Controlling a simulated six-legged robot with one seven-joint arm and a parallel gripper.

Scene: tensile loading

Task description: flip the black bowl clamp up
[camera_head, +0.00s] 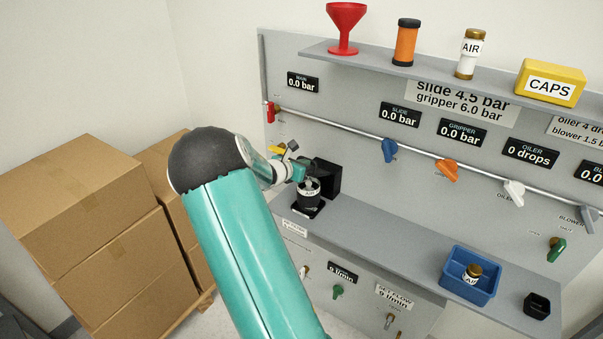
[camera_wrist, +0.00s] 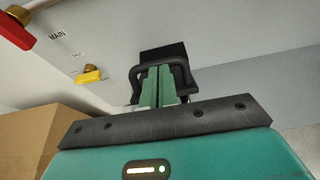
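The black bowl clamp shows in the wrist view as a black U-shaped loop (camera_wrist: 186,68), in front of a dark block. My gripper (camera_wrist: 158,72) has its two green fingers close together inside the loop's outline. The loop's crossbar lies right at the fingertips; I cannot tell whether they touch it. No object shows between the fingers. In the head view my gripper (camera_head: 299,170) is just above the dark bowl (camera_head: 308,196) with a pale label, on the grey shelf. The clamp is mostly hidden there by my gripper.
A black block (camera_head: 327,177) stands right behind the bowl. A red valve handle (camera_wrist: 14,32) and a yellow one (camera_wrist: 88,77) are on the panel to the left. Cardboard boxes (camera_head: 85,215) stand at left. A blue tray (camera_head: 470,275) sits farther right; the shelf between is clear.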

